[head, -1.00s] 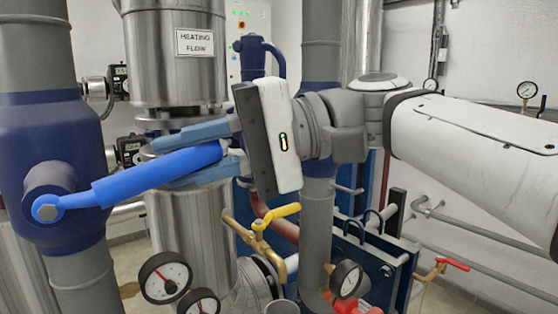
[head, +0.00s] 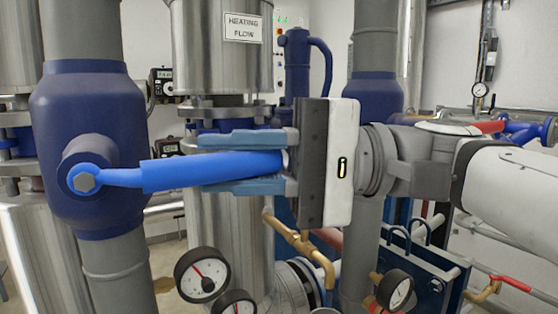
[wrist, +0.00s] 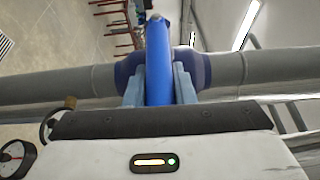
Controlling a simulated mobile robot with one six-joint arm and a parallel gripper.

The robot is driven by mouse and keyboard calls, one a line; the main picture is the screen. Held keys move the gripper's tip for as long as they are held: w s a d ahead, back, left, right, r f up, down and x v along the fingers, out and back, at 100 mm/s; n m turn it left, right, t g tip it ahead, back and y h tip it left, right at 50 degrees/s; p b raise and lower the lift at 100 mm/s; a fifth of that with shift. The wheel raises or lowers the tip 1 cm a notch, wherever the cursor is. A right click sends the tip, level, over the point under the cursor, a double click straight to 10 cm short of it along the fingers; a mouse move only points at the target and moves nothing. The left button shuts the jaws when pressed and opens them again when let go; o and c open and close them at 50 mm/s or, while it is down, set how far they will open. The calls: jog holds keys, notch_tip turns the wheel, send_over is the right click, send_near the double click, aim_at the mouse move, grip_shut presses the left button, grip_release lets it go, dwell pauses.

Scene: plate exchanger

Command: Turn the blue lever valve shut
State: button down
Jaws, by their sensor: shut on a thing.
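The blue lever (head: 212,171) runs nearly level to the right from its hex pivot bolt (head: 86,182) on the dark blue valve body (head: 90,110), which sits on a vertical grey pipe. My gripper (head: 222,163) is shut on the outer part of the lever, one finger above it and one below. In the wrist view the lever (wrist: 158,70) stands between the two fingers (wrist: 157,85), and the valve body (wrist: 200,68) shows behind it. The lever's outer tip is hidden between the fingers and the gripper body.
Pressure gauges (head: 202,275) stand below the lever. A brass valve (head: 300,243) is below my gripper. A steel vessel with a "HEATING FLOW" sign (head: 243,28) stands behind the lever. A second grey pipe (head: 377,45) rises behind my wrist. A red-handled valve (head: 510,282) is at lower right.

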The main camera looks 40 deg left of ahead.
jog(key=c, duration=1.6)
grip_release()
jog(key=shift+s+f, duration=0.2)
jog(key=shift+s, duration=0.1)
jog(key=shift+o, duration=1)
jog(key=shift+s, duration=0.25)
jog(key=shift+o, duration=1)
jog(key=shift+w+r, duration=0.15)
jog(key=shift+w, duration=0.05)
jog(key=shift+v, duration=3.95)
